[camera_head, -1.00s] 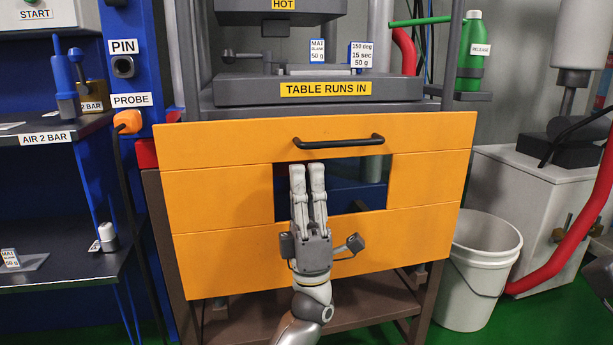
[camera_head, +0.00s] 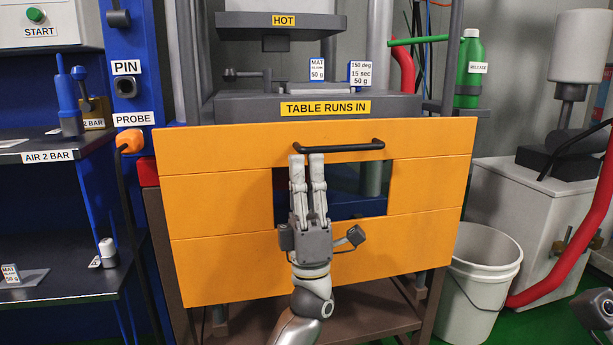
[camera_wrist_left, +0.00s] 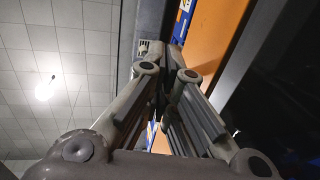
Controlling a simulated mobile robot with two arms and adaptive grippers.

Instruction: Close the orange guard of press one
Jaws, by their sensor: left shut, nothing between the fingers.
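The orange guard (camera_head: 220,225) is a wide panel with a window, standing low across the front of press one, below the yellow "TABLE RUNS IN" label (camera_head: 325,108). Its black bar handle (camera_head: 345,147) is near the top edge. My left gripper (camera_head: 307,157) is in front of the guard, pointing up, shut and empty. Its fingertips are just under the left part of the handle; I cannot tell whether they touch it. In the left wrist view, the fingers (camera_wrist_left: 165,80) run up beside the orange guard (camera_wrist_left: 212,35). A grey part of mine, probably the right gripper, shows cut off at lower right.
The dark press table and a "HOT" platen (camera_head: 280,38) are above the guard. A white bucket (camera_head: 480,270) and a red hose (camera_head: 560,275) are on the right. A blue post with an orange probe plug (camera_head: 130,140) and dark shelves stand on the left.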

